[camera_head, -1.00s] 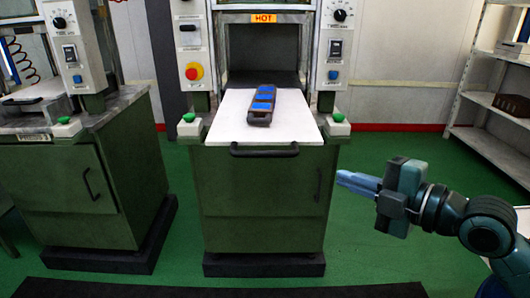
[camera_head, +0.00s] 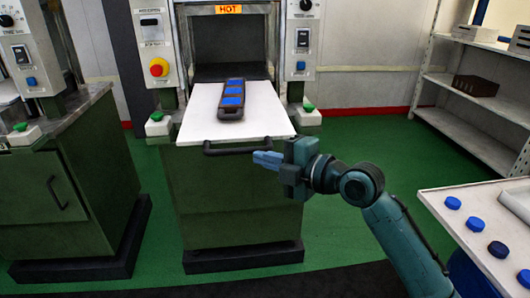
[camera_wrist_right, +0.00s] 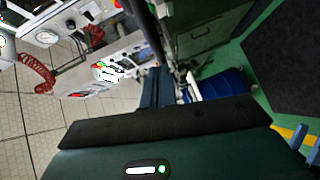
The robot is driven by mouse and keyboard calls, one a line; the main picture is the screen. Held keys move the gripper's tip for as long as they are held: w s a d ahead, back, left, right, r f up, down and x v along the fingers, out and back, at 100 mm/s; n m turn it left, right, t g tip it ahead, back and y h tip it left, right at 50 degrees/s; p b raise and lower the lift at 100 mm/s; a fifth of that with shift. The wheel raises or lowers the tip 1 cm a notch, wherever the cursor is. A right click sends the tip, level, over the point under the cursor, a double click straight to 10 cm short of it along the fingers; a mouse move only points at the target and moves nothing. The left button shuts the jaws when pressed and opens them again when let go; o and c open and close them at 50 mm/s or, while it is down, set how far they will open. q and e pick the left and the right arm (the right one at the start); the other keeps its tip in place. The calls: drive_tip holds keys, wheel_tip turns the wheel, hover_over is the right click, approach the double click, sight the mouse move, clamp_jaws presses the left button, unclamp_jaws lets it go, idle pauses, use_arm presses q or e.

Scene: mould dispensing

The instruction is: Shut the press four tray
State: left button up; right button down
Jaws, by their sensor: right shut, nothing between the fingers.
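The press tray (camera_head: 190,129) is a white slab pulled out from the press (camera_head: 228,50) marked HOT. Its black bar handle (camera_head: 236,149) is on the front edge. A dark mould (camera_head: 231,113) with several blue cavities lies on the tray. My right gripper (camera_head: 262,158) is shut and empty, just in front of and beside the right end of the handle. I cannot tell whether it touches the handle. In the right wrist view its blue fingers (camera_wrist_right: 165,86) point away from the camera. My left gripper is not in view.
Another green press cabinet (camera_head: 75,200) stands at the left. A white table (camera_head: 480,240) with several blue pucks is at the lower right. A grey shelf (camera_head: 470,100) with a brown crate (camera_head: 476,88) stands at the back right. Green floor is free between.

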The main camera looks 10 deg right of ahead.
drive_tip(key=shift+w+f, duration=0.2)
drive_tip(key=shift+w, duration=0.75)
